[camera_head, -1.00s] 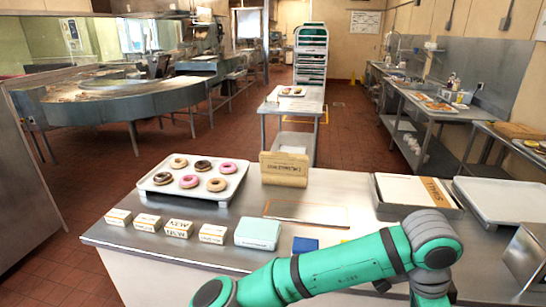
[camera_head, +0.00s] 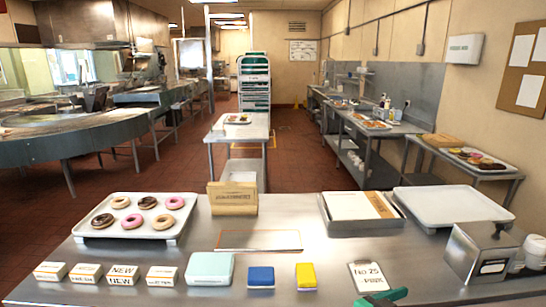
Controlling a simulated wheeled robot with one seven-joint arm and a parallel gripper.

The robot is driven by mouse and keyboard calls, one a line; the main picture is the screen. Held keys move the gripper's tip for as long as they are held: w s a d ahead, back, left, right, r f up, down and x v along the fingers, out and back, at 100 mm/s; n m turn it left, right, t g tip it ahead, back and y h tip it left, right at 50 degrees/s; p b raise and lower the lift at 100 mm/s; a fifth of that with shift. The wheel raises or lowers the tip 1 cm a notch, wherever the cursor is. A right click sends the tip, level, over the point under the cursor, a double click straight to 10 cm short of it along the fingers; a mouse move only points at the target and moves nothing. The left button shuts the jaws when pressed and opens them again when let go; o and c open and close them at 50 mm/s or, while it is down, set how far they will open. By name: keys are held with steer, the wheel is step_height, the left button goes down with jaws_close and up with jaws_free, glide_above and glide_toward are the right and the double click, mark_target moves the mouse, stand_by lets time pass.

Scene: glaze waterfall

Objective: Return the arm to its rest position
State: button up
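My arm (camera_head: 382,298) shows only as a small green piece at the bottom edge, in front of the white card marked "No 25" (camera_head: 369,276). The rest of my arm and my gripper are out of the frame, so the fingers cannot be seen. The steel counter (camera_head: 330,262) lies in front of me.
On the counter stand a donut tray (camera_head: 96,236), small boxes (camera_head: 122,274), a mint box (camera_head: 210,268), blue (camera_head: 261,277) and yellow (camera_head: 305,276) blocks, a wooden sign (camera_head: 232,198), a box tray (camera_head: 360,208), an empty white tray (camera_head: 452,205) and a metal dispenser (camera_head: 480,252).

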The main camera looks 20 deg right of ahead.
steer(key=a+f+n+t+y, duration=0.4)
steer(key=a+f+n+t, duration=0.4)
steer(key=a, duration=0.3)
steer(key=a+f+n+t+y, duration=0.5)
steer(key=a+f+n, duration=0.2)
steer(key=a+f, duration=0.4)
steer(key=s+a+f+n+y, duration=0.1)
steer(key=s+a+f+y, duration=0.1)
steer(key=s+a, duration=0.35)
steer(key=s+a+f+y, duration=0.3)
steer(key=s+a, duration=0.1)
steer(key=a, duration=0.3)
steer(key=s+a+r+m+y, duration=0.1)
steer(key=s+a+m+y, duration=0.1)
steer(key=s+a, duration=0.7)
steer(key=s+m, duration=0.1)
steer(key=s, duration=0.3)
steer(key=shift+s+r, duration=0.25)
steer(key=shift+r, duration=0.1)
steer(key=shift+a, duration=0.1)
